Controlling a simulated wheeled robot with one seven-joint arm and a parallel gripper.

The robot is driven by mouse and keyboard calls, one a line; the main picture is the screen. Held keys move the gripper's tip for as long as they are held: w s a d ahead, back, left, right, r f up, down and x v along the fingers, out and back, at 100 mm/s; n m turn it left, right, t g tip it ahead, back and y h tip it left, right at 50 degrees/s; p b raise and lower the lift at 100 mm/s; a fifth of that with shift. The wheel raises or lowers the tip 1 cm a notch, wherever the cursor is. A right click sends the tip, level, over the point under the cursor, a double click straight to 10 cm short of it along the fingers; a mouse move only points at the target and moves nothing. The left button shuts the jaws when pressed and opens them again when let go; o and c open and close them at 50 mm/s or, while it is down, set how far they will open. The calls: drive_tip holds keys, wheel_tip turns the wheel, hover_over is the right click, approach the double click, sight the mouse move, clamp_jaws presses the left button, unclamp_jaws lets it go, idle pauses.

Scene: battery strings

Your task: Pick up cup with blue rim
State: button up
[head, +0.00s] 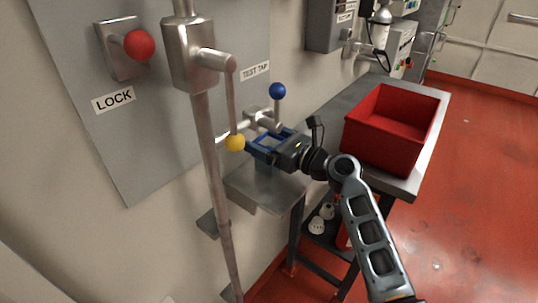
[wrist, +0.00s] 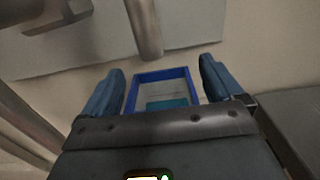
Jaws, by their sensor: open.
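The cup with blue rim (wrist: 165,92) is seen from above in the wrist view, with a square blue rim, pale inside walls and a teal patch at the bottom. It is between the two blue fingers of my gripper (wrist: 162,69), with a narrow gap at each side. The fingers are open. In the head view my gripper (head: 266,141) is over the near end of the grey bench, below the tap. There the fingers hide most of the cup, and I cannot tell how deep they reach beside it.
A tap with a blue knob (head: 278,91) is just behind my gripper. A yellow knob (head: 235,143) on a lever hangs close at its left, beside a vertical metal pipe (head: 207,150). A red bin (head: 390,135) stands on the bench at right. White items lie on the shelf below.

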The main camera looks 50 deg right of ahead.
drive_tip(key=shift+w, duration=0.5)
drive_tip(key=c, duration=1.4)
